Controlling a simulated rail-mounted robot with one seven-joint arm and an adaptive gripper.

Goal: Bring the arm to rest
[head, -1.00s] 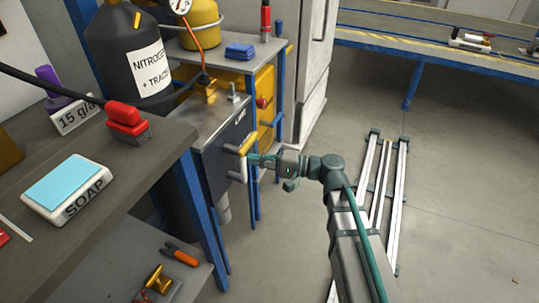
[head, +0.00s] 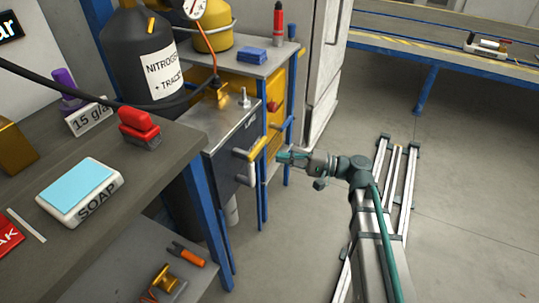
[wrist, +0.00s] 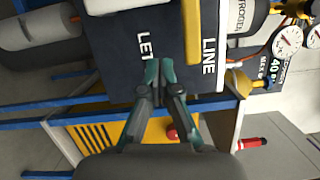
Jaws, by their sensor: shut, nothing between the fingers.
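My gripper (head: 282,157) is in front of the dark-fronted metal box (head: 232,160) and to the right of its handle. A gap shows between the fingertips and the yellow and white handle (head: 252,165). In the wrist view my gripper (wrist: 160,72) has its teal fingertips close together with nothing held. The fingers point at the dark panel (wrist: 170,45), which bears the letters LINE. My arm reaches back from the gripper to the lower right over the floor.
The workbench (head: 165,155) with a soap box (head: 80,192) and red stapler-like item (head: 140,127) is on the left. A blue-framed yellow unit (head: 279,100) stands behind. Pale floor rails (head: 404,195) lie at right. Open floor (head: 475,215) is beyond.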

